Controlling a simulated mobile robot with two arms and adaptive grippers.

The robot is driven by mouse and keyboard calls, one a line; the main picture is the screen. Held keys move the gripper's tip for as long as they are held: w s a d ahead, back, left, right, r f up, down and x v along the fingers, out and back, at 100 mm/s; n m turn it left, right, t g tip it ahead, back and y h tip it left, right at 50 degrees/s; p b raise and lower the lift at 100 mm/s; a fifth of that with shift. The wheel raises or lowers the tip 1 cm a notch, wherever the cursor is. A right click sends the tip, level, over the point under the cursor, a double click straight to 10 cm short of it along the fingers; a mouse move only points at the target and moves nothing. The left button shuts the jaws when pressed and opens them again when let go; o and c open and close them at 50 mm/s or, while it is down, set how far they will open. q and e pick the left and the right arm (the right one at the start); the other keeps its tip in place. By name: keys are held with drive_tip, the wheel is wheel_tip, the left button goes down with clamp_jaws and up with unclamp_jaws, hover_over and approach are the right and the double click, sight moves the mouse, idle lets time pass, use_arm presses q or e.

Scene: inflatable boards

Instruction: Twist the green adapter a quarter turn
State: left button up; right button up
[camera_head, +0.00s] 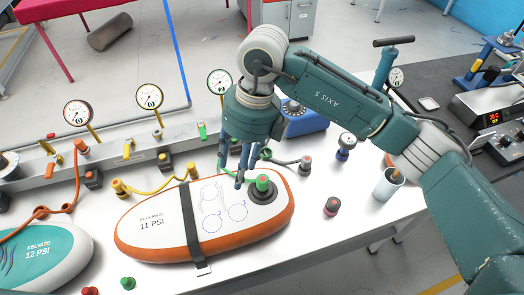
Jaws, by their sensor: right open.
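The board is labelled 11 PSI and lies flat on the white table. My right gripper (238,172) points down with its fingers apart, just left of the adapter. I see nothing between the fingers, and whether a fingertip touches the board I cannot tell. My left gripper is not in view.
A black strap (190,225) crosses the board. A teal board (45,255) lies at the lower left. Gauges (149,97) and coloured hoses line the back of the table. A loose green cap (127,283) lies in front.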

drive_tip(key=h, duration=0.2)
hover_over(262, 177)
drive_tip(key=shift+s+a+r+m+t, duration=0.15)
drive_tip(key=shift+a+r+m+t, duration=0.15)
drive_tip(key=shift+a+r+t, duration=0.1)
drive_tip(key=shift+w+d+f, duration=0.1)
drive_tip(key=shift+w+d, duration=0.1)
drive_tip(key=shift+d, duration=0.2)
wheel_tip(262, 177, down, 9)
drive_tip(key=p, duration=0.3)
drive_tip(key=shift+s, duration=0.1)
drive_tip(key=shift+f+p, duration=0.35)
drive_tip(key=shift+f, duration=0.45)
drive_tip(key=shift+c, duration=0.2)
